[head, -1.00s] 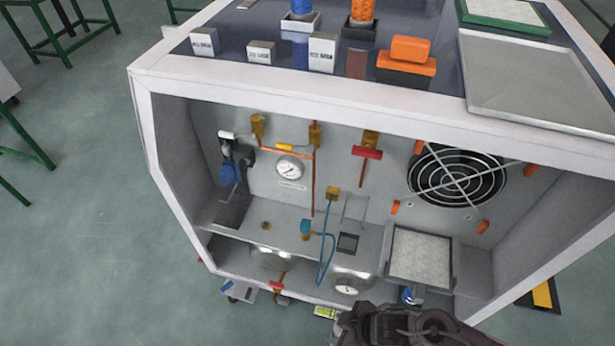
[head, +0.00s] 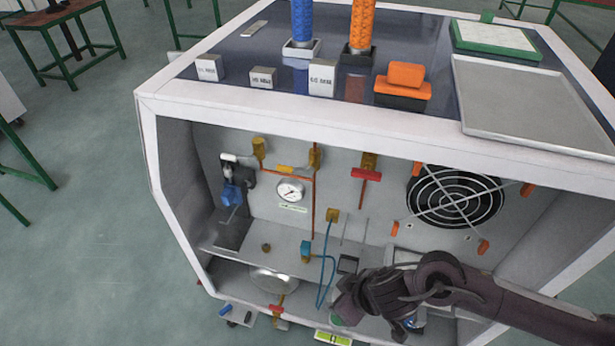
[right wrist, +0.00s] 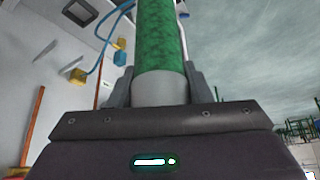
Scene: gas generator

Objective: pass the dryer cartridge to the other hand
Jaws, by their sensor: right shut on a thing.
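The green dryer cartridge (right wrist: 160,45) with a pale grey lower end (right wrist: 160,87) stands between the fingers of my right gripper in the right wrist view. My right gripper (right wrist: 160,92) is shut on that grey end. In the head view my right gripper (head: 345,303) is in front of the lower part of the open cabinet, and mostly hides the cartridge; only a small green patch (head: 337,321) shows there. My left gripper is not in view.
On top stand a blue cartridge (head: 302,20) and an orange cartridge (head: 361,25) in holders. An empty grey tray (head: 530,105) lies at the right.

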